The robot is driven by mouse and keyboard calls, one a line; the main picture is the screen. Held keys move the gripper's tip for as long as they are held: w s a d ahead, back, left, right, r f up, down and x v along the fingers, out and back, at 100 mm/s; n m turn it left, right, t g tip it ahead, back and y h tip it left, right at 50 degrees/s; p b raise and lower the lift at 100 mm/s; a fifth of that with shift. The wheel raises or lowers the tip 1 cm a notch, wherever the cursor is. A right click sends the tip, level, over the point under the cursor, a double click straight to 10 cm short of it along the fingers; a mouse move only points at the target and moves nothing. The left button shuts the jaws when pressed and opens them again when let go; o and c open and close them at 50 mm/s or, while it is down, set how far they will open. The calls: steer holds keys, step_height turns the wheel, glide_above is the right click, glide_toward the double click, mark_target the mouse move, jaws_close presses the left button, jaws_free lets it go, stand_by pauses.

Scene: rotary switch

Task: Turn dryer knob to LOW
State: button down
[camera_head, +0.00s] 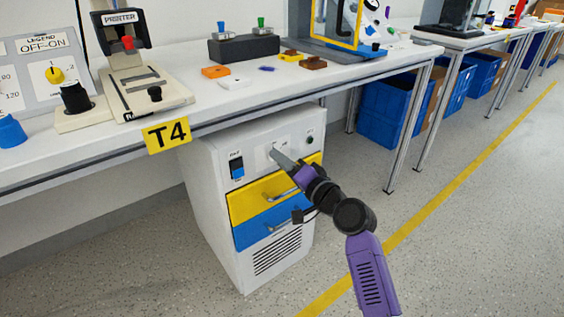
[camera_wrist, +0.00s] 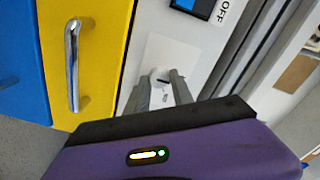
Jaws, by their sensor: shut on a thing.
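The dryer (camera_head: 225,215) is a white cabinet under the table, with its control panel along the top front. Its small white knob (camera_wrist: 163,74) sits on a pale plate (camera_wrist: 161,48) in the wrist view. In the head view my gripper (camera_head: 277,153) reaches the panel and mostly hides the knob. My gripper (camera_wrist: 163,90) has a finger on either side of the knob in the wrist view and is shut on it. I cannot read the marks around the knob or tell its setting.
A blue on-off switch (camera_head: 237,168) is left of the knob, and a small dark button (camera_head: 309,139) is right. Below are a yellow drawer (camera_head: 245,204) and a blue drawer (camera_head: 250,233) with protruding handles. The table edge (camera_head: 300,92) overhangs above.

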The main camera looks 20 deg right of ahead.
steer(key=c, duration=1.1)
jaws_free()
steer(key=shift+s, duration=0.1)
steer(key=p+v, duration=0.2)
steer(key=v, duration=0.5)
steer(key=shift+s, duration=0.25)
steer(key=shift+d, duration=0.1)
